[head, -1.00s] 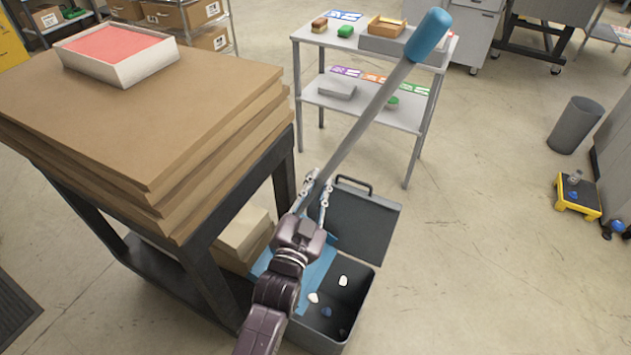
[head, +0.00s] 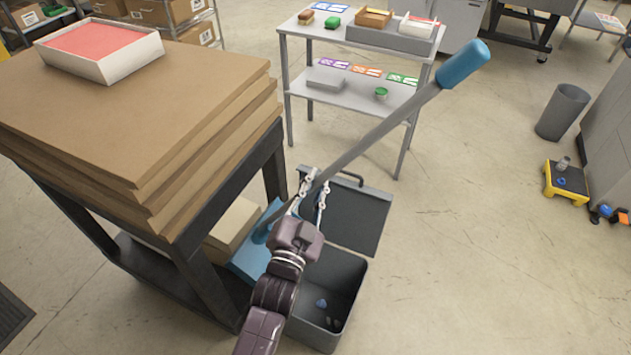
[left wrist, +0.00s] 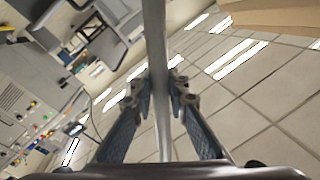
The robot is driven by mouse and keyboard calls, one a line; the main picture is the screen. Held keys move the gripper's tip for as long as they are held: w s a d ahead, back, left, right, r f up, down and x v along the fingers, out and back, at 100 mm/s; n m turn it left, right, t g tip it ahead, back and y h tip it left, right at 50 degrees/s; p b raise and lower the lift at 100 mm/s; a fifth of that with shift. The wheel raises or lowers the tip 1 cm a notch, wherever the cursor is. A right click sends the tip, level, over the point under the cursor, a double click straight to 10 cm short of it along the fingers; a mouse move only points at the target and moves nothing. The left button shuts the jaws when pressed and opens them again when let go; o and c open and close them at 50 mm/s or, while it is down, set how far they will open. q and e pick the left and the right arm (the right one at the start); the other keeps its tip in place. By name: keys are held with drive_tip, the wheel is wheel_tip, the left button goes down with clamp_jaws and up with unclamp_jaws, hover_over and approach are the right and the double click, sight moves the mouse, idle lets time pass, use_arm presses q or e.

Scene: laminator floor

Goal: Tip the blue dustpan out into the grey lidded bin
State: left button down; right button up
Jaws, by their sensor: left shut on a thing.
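My left gripper (head: 309,196) is shut on the grey handle of the blue dustpan (head: 252,262). The handle runs up and right to a blue grip end (head: 463,65). The pan is tilted at the left side of the grey bin (head: 350,295), partly hidden behind my arm. The bin stands on the floor with its lid (head: 345,215) open, folded back on the far side. A blue piece and small dark bits lie on the bin's floor. In the left wrist view the handle (left wrist: 157,90) passes upright between the fingers (left wrist: 160,95). My right gripper is not in view.
A dark-framed table with stacked brown boards (head: 130,120) and a pink-filled tray (head: 100,45) stands close on the left. Boxes (head: 228,228) sit on its lower shelf. A grey shelf cart (head: 352,92) stands beyond the lid.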

use_arm(q)
drive_tip(key=shift+s+d+r+n+y, duration=0.1)
drive_tip(key=shift+d+r+n+y, duration=0.2)
drive_tip(key=shift+d, duration=0.35)
drive_tip(key=shift+s+d+r+n+y, duration=0.1)
drive_tip(key=shift+d+r+n, duration=0.3)
drive_tip(key=shift+d, duration=0.2)
drive_tip(key=shift+w+a+r+p, duration=0.2)
drive_tip(key=shift+w+a+p, duration=0.05)
drive_tip(key=shift+a+p, duration=0.25)
drive_tip(key=shift+n, duration=0.6)
drive_tip(key=a, duration=0.1)
drive_tip(key=w+a+p, duration=0.1)
drive_tip(key=a+r+p, duration=0.1)
drive_tip(key=a, duration=0.1)
drive_tip(key=shift+w, duration=0.4)
drive_tip(key=shift+n, duration=0.6)
drive_tip(key=a, duration=0.1)
drive_tip(key=w+a+p, duration=0.1)
drive_tip(key=a, duration=0.2)
drive_tip(key=shift+w+a+p, duration=0.3)
drive_tip(key=shift+w+p, duration=0.05)
drive_tip(key=shift+p, duration=0.05)
drive_tip(key=shift+r, duration=0.1)
drive_tip(key=w+a+f+n, duration=0.1)
drive_tip(key=w+a+n, duration=0.1)
drive_tip(key=a, duration=0.7)
drive_tip(key=shift+w+f+g, duration=0.2)
drive_tip(key=shift+w+g, duration=0.1)
drive_tip(key=shift+w, duration=0.35)
